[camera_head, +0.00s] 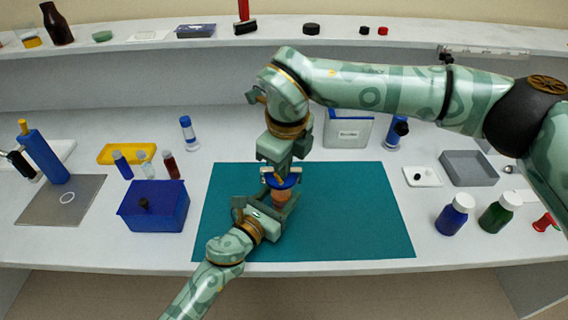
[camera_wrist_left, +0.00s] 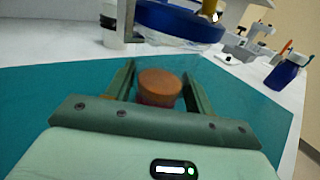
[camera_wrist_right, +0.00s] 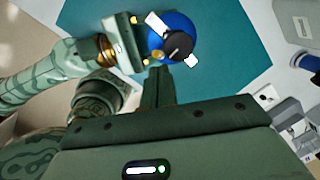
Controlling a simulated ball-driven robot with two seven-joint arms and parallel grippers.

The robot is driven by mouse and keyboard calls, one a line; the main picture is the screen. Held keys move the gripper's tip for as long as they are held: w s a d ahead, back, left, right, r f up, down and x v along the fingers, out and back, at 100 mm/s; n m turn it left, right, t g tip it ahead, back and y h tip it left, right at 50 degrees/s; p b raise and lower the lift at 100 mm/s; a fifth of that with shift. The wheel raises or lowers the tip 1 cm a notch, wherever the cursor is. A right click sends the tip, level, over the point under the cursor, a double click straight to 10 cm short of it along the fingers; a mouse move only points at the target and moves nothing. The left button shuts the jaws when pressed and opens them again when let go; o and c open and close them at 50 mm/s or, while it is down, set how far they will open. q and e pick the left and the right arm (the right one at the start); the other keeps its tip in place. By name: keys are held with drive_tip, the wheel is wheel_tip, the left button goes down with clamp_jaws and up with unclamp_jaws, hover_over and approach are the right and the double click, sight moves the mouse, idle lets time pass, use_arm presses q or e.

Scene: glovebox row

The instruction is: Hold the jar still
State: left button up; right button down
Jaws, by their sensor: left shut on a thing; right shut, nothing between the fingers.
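The jar (camera_head: 281,196), small with a round brown top, stands over the teal mat (camera_head: 350,215). In the left wrist view the jar (camera_wrist_left: 160,83) sits between the fingers, with a reddish side under its top. My left gripper (camera_head: 276,203) is shut on it from the front. My right gripper (camera_head: 283,164) is shut and empty, pointing down just behind and above the jar. A round blue thing (camera_wrist_right: 165,27) with a dark knob and white tabs lies beyond its fingertips. I cannot make out the jar in the right wrist view.
A blue box (camera_head: 153,208), several vials and a yellow tray (camera_head: 127,153) stand on the left. On the right are a blue bottle (camera_head: 455,215), a green bottle (camera_head: 496,214) and a grey tray (camera_head: 469,169). The mat's right half is clear.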

drive_tip(key=s+d+r, duration=0.1)
drive_tip(key=s+r, duration=0.2)
drive_tip(key=r, duration=0.8)
drive_tip(key=shift+s, duration=0.25)
drive_tip(key=shift+d, duration=0.1)
use_arm(q)
drive_tip(key=o, duration=1.3)
